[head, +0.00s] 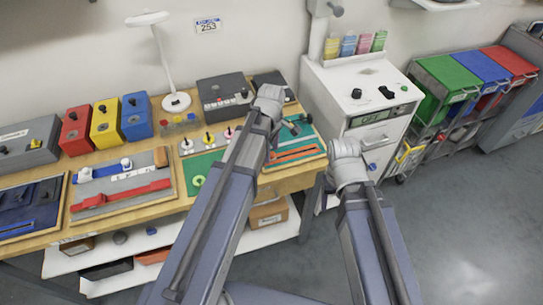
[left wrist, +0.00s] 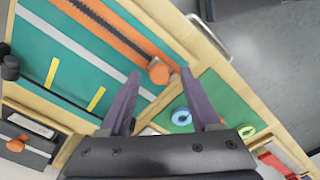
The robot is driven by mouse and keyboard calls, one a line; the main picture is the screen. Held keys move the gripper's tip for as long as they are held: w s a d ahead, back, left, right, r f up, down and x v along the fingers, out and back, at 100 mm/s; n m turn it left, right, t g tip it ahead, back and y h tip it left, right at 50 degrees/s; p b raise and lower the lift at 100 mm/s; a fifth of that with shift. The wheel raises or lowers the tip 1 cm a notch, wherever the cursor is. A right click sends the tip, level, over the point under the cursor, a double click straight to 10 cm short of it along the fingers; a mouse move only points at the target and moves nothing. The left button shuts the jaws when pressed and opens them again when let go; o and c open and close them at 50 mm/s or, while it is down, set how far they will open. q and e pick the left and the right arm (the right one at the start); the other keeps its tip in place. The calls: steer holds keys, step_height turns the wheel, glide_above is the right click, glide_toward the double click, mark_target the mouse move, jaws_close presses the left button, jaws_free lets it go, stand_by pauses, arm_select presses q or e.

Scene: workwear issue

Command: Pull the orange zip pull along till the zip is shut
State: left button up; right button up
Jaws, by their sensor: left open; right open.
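The zip board (head: 312,155) lies on the bench, partly hidden behind my left arm in the head view. In the left wrist view it is a teal panel (left wrist: 75,60) in a pale wood frame, with a dark zip (left wrist: 108,22) along an orange strip. The round orange zip pull (left wrist: 159,73) is at the strip's end near the frame's edge. My left gripper (left wrist: 161,85) is open, its two purple fingers either side of the pull in that view; contact is not visible. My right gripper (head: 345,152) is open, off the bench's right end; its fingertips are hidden.
A green board with a blue ring (left wrist: 181,116) adjoins the zip board. A red buckle board (head: 125,190) lies further left on the bench. A white cabinet (head: 335,85) stands to the right, then a rack of coloured bins (head: 445,78). The floor at right is clear.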

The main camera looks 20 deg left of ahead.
arm_select(q)
steer(key=shift+f, duration=0.2)
jaws_close()
stand_by(0.5)
stand_by(0.9)
